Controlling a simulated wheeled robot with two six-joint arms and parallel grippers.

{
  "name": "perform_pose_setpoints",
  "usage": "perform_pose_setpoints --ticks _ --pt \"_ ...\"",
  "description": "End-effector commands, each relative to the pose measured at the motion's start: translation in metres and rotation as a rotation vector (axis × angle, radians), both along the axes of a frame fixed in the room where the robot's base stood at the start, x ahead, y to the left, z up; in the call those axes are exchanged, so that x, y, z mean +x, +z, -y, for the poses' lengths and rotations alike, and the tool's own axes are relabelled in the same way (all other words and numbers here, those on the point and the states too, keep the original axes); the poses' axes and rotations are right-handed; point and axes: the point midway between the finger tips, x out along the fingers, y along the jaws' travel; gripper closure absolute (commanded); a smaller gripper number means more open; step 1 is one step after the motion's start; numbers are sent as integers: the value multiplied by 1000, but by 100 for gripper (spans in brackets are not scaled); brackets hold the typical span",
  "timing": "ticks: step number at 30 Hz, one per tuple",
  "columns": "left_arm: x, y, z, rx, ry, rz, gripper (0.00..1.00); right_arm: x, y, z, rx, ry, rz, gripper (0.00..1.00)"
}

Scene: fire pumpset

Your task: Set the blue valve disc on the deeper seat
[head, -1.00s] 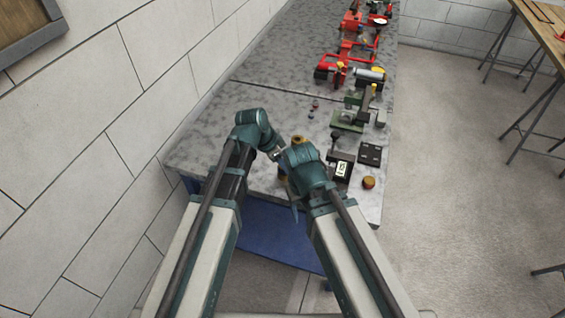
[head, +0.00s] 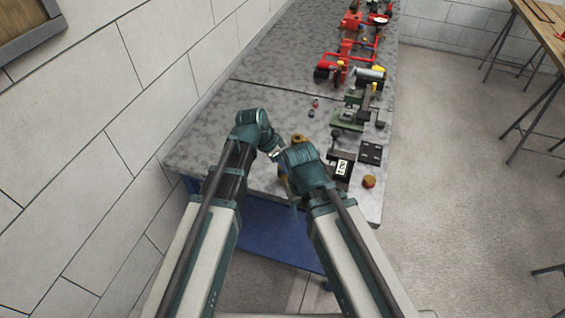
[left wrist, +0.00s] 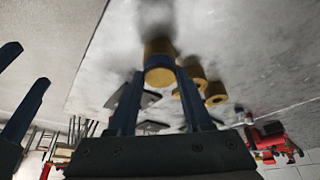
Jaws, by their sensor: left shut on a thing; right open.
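My left gripper (left wrist: 160,72) is shut on a brass-coloured cylinder (left wrist: 160,52), held between its fingertips. I cannot make out a blue valve disc in either view. Two more brass cylinders, one (left wrist: 194,73) and another (left wrist: 216,92) with dark round openings, stand close beside it in the left wrist view. I cannot tell which seat is deeper. In the head view, a brass piece (head: 298,139) shows just behind my right wrist. My right gripper (left wrist: 21,85) is open, with its two fingers apart and empty at the left edge of the left wrist view.
The grey worktop (head: 215,150) is clear to the left. A green fixture (head: 347,118) and red pump parts (head: 335,65) stand farther back.

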Motion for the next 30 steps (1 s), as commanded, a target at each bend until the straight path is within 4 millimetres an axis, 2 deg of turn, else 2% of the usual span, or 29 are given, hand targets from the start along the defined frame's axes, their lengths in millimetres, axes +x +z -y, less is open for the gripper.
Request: perform_pose_setpoints --ticks 11,12,17,18,30 --pt "0 0 0 0 0 0 100 0 0 0 0 0 0 39" --pt "0 0 0 0 0 0 46 0 0 0 0 0 0 39" --pt "0 0 0 0 0 0 18 0 0 0 0 0 0 39" --pt "0 0 0 0 0 0 15 0 0 0 0 0 0 39" --pt "0 4 -1 0 0 0 15 0 4 0 0 0 0 39"
